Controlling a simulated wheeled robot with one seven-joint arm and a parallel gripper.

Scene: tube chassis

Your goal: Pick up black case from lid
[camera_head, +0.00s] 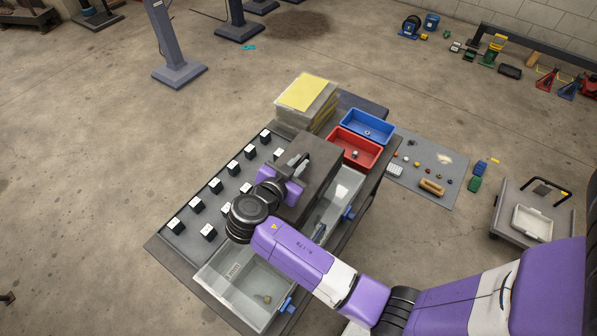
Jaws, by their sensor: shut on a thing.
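The black case (318,152) is a large dark box in the middle of the table, behind and to the right of my gripper. My gripper (297,168) is at its near left side and is shut on it. The wrist covers part of the case. The fingertips are small and partly hidden. A lid under the case cannot be made out clearly. I cannot tell whether the case is resting or slightly raised.
Clear bins with blue latches (238,277) stand on the dark table (160,250). Several small black blocks with white tops (208,231) line its left side. A red bin (352,160), a blue bin (366,127) and a yellow-topped stack (305,92) stand behind.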

